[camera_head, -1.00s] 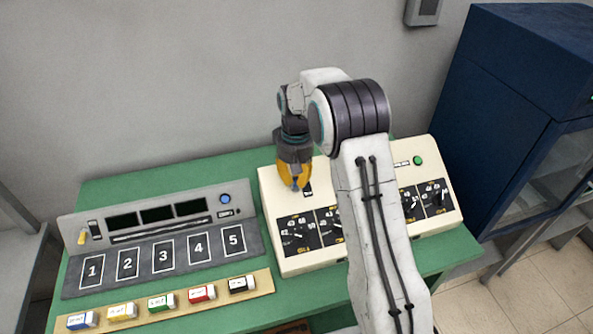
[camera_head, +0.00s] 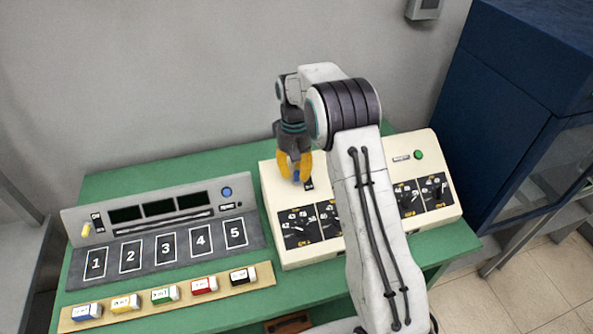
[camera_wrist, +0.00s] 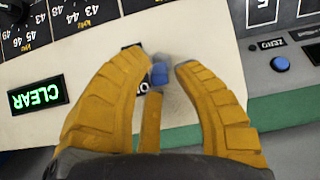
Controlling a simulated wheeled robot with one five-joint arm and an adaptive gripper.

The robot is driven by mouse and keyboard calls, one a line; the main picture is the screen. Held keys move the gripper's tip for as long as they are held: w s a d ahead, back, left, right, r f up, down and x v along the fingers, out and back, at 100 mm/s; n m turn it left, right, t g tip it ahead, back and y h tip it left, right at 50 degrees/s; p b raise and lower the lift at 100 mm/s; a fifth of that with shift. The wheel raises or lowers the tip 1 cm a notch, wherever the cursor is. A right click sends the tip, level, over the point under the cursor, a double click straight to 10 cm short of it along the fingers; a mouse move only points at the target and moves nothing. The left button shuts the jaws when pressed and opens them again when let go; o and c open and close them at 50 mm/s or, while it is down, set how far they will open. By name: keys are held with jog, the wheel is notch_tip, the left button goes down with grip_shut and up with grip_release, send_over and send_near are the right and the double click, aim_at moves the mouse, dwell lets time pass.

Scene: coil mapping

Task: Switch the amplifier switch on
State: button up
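The amplifier is a cream, slanted console (camera_head: 285,256) with dark dial panels, on the green table. A small blue-tipped switch (camera_head: 296,177) shows on its upper left part, just under my gripper (camera_head: 295,170). In the wrist view the blue switch (camera_wrist: 160,73) is beside a black label with white letters, partly hidden by a finger. My gripper (camera_wrist: 160,66) is open, its yellow fingers spread on either side of the switch; a third finger is below it. Whether any finger touches the switch I cannot tell. My arm hides the middle of the console.
A green CLEAR sign (camera_wrist: 38,96) glows on the cream console. A dark blue cabinet (camera_head: 500,100) stands right.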

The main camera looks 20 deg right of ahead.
jog(key=shift+o, duration=1.1)
jog(key=shift+r, duration=0.1)
notch_tip(320, 180, up, 12)
jog(key=w, duration=0.1)
jog(key=shift+w, duration=0.1)
